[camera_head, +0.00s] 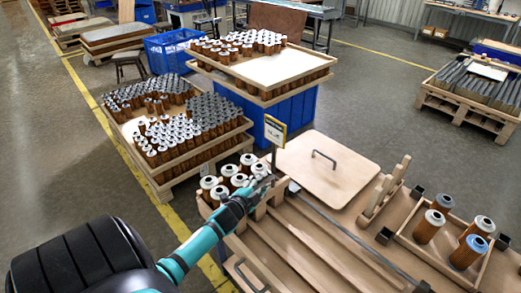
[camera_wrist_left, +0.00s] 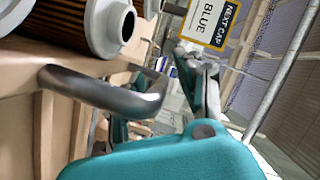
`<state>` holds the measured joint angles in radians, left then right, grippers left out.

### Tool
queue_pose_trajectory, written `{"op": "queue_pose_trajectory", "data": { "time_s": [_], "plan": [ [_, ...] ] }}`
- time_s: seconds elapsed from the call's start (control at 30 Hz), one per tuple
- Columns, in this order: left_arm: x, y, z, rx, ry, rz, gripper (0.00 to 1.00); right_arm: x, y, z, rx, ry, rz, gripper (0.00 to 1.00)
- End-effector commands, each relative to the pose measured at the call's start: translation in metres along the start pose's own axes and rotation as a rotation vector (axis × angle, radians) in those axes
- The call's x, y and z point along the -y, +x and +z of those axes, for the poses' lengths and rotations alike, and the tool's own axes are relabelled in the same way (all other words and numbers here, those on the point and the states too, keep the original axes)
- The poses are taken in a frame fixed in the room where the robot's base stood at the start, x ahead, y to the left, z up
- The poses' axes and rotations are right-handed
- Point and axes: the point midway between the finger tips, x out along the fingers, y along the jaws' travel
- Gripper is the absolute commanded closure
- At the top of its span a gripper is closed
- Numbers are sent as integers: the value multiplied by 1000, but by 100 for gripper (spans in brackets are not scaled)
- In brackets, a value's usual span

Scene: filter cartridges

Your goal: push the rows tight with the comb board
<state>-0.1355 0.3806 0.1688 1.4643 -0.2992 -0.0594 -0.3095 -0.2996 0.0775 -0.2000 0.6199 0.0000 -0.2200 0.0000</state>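Several brown cartridges with white caps (camera_head: 232,181) stand in the left end of the wooden rack (camera_head: 275,237). The left wrist view shows a metal bar handle (camera_wrist_left: 105,90) on wood and a white-ended cartridge (camera_wrist_left: 110,22) close by. My left gripper (camera_wrist_left: 200,72) is beside this handle there; its fingers are seen edge-on, so their opening is unclear. My right gripper is out of view.
A "NEXT CAP BLUE" sign (camera_wrist_left: 210,22) stands near the gripper; it also shows in the head view (camera_head: 275,130). A lid with a handle (camera_head: 325,168) lies behind the rack. Full pallets stand behind, left.

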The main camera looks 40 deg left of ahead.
Motion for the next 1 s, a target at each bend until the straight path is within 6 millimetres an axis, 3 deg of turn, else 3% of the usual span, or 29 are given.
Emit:
{"op": "queue_pose_trajectory", "data": {
  "time_s": [0.17,0.5,0.7,1.0],
  "plan": [
    [-1,-11,0,0,0,2,64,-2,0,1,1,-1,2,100],
    [-2,-80,1,1,-1,2,64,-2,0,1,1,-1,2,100],
    [-1,-110,1,1,-1,1,64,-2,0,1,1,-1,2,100],
    [0,-120,1,1,0,-1,64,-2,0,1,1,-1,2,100]
  ]
}}
